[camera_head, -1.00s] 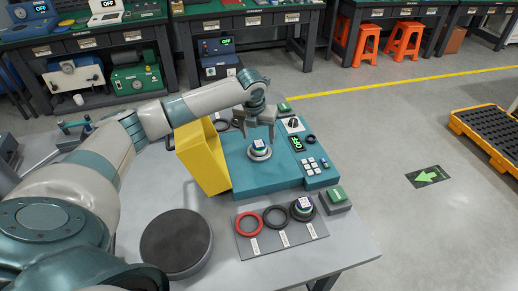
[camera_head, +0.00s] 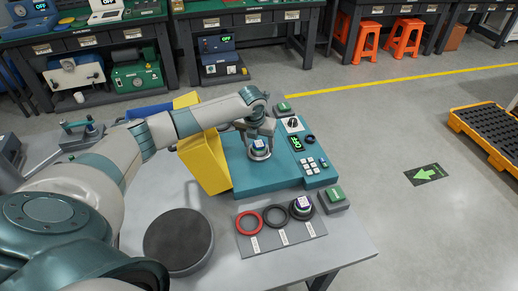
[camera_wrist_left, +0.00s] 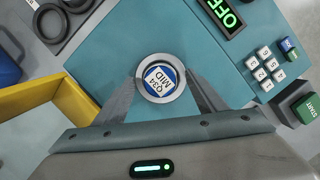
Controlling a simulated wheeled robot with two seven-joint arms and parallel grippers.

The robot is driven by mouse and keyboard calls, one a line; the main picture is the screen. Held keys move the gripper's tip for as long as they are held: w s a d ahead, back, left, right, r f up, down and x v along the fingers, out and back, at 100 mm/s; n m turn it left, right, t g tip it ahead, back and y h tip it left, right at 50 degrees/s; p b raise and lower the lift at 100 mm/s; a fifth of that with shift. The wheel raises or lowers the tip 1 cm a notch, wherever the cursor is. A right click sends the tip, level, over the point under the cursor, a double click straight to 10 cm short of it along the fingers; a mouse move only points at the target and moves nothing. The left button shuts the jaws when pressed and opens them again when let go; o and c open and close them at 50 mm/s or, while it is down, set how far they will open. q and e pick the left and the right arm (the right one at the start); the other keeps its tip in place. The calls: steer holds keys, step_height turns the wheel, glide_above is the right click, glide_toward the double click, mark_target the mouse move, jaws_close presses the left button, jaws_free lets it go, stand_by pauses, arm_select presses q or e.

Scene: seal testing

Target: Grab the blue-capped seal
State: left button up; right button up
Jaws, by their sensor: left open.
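The blue-capped seal (camera_head: 259,149) is a round piece with a white label on its blue cap, seated in a metal ring on top of the teal testing machine (camera_head: 270,180). In the left wrist view the seal (camera_wrist_left: 160,78) shows from above, its label reading "Q34 MID". My left gripper (camera_head: 259,141) points down over it, and its two fingers (camera_wrist_left: 163,85) stand apart on either side of the cap. The fingers look open; whether they touch the seal I cannot tell. My right gripper is not in view.
A yellow guard panel (camera_head: 205,160) stands left of the seal. A grey mat (camera_head: 270,244) in front holds a red ring (camera_head: 248,222), a black ring (camera_head: 275,216) and another capped piece (camera_head: 302,206). A green button (camera_head: 334,195) and a keypad (camera_head: 310,166) sit to the right.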

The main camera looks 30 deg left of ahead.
mark_target(262, 143)
arm_select(q)
steer(key=c, duration=1.4)
steer(key=shift+r, duration=0.15)
steer(key=shift+w+r+b, duration=0.1)
steer(key=shift+r+b, duration=0.25)
steer(key=shift+r, duration=0.15)
steer(key=r, duration=0.1)
steer(key=d+r+b, duration=0.1)
steer(key=r, duration=0.1)
steer(key=shift+r, duration=0.1)
steer(key=s+d+r+b, duration=0.1)
steer(key=s+d+r, duration=0.1)
steer(key=d, duration=0.3)
steer(key=s+d+r+b, duration=0.2)
steer(key=d+r, duration=0.2)
steer(key=d, duration=0.1)
steer(key=shift+s+r, duration=0.25)
steer(key=shift+r, duration=0.05)
